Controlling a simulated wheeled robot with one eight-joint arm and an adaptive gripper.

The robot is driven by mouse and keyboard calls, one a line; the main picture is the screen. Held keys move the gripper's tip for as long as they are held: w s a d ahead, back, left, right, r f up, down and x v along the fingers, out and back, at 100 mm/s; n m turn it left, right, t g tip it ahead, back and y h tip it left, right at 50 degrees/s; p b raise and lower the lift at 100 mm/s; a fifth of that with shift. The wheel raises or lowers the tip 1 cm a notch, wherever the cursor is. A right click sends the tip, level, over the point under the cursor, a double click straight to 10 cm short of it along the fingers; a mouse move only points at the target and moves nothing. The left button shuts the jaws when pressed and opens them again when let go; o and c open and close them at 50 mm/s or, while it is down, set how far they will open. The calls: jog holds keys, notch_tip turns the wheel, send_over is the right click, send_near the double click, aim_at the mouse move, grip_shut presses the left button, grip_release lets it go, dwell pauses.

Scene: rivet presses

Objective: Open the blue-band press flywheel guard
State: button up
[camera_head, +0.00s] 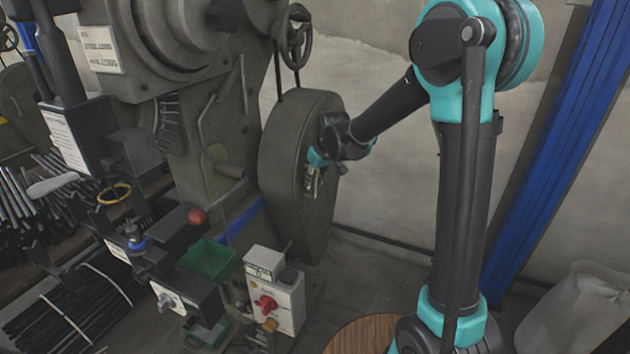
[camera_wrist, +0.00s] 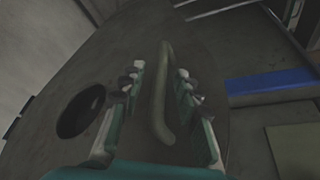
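The blue-band press (camera_head: 225,120) stands left of centre in the head view, with a blue band (camera_head: 240,222) low on its side. The band also shows at the right of the wrist view (camera_wrist: 268,86). The flywheel guard (camera_head: 283,165) is a tall grey-green rounded cover on the press's right side and looks shut. In the wrist view, the guard face (camera_wrist: 112,57) carries a bar handle (camera_wrist: 161,95). My gripper (camera_wrist: 158,88) is open, its two fingers on either side of the handle; contact cannot be told. In the head view, my gripper (camera_head: 313,180) is at the guard's face.
A control box with a red switch (camera_head: 275,290) stands below the guard, and a green bin (camera_head: 207,262) is beside it. A handwheel (camera_head: 293,38) is above the guard. A blue post (camera_head: 555,140) and a pale sack (camera_head: 578,315) are at right.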

grip_shut()
jog(key=w+d+n+g+y, duration=0.15)
jog(key=d+n, duration=0.55)
jog(key=d, duration=1.9)
jog(key=w+d, duration=0.7)
jog(key=d, duration=0.3)
jog(key=w+d, duration=0.7)
jog(key=d, duration=0.2)
jog(key=shift+w+d+n+g, duration=0.2)
jog(key=shift+d+n+g, duration=0.15)
jog(key=shift+g, duration=0.1)
